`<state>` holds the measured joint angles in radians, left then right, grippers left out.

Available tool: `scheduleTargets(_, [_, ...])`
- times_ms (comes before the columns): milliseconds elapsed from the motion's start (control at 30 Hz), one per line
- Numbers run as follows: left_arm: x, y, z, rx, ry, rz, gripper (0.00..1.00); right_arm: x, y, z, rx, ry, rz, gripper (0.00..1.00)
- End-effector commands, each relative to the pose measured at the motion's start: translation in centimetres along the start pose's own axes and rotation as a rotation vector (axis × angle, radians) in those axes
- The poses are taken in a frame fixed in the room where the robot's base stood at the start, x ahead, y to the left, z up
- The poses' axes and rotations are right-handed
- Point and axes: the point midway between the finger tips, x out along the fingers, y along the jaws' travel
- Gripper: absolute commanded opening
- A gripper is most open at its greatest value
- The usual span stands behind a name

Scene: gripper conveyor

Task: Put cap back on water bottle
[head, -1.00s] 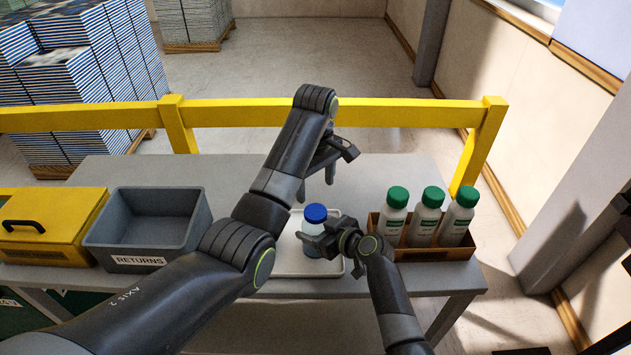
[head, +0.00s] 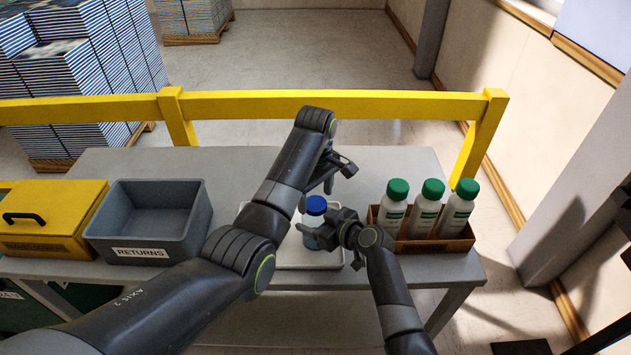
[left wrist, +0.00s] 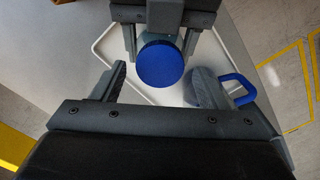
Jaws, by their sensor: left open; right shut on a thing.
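A clear bottle (head: 313,222) with a blue cap (head: 316,205) on top stands upright over the white tray (head: 290,262). My right gripper (head: 318,236) is shut on the bottle's body from the right. My left gripper (head: 317,192) is open and points down just above the cap, empty. In the left wrist view, the round blue cap (left wrist: 160,64) lies between and slightly beyond my left fingers (left wrist: 160,86); my right gripper (left wrist: 160,35) is behind it. The cap hides the bottle's neck, so I cannot tell how it is seated.
A brown box (head: 425,245) of several green-capped bottles stands just right of my right gripper. A grey RETURNS bin (head: 143,254) and a yellow lidded box (head: 55,215) are at left. A blue loop (left wrist: 240,90) shows beside my left finger. A yellow rail (head: 330,105) runs behind the table.

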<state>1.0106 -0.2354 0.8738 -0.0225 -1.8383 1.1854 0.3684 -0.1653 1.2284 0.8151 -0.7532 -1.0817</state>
Motion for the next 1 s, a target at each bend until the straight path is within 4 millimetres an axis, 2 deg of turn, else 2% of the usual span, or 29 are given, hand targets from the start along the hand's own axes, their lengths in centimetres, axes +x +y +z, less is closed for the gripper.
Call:
scheduleTargets(167, [1.4, 0.0, 0.0, 0.0, 0.0, -0.001, 0.67, 0.0, 0.0, 0.0, 0.0, 0.0, 0.0, 0.0])
scheduleTargets(467, [1.6, 0.0, 0.0, 0.0, 0.0, 0.0, 0.67, 0.0, 0.0, 0.0, 0.0, 0.0, 0.0, 0.0])
scheduleTargets(833, [1.6, 0.0, 0.0, 0.0, 0.0, 0.0, 0.22, 0.0, 0.0, 0.0, 0.0, 0.0, 0.0, 0.0])
scheduleTargets(1000, [1.6, 0.0, 0.0, 0.045, 0.0, 0.0, 0.21, 0.0, 0.0, 0.0, 0.0, 0.0, 0.0, 0.0])
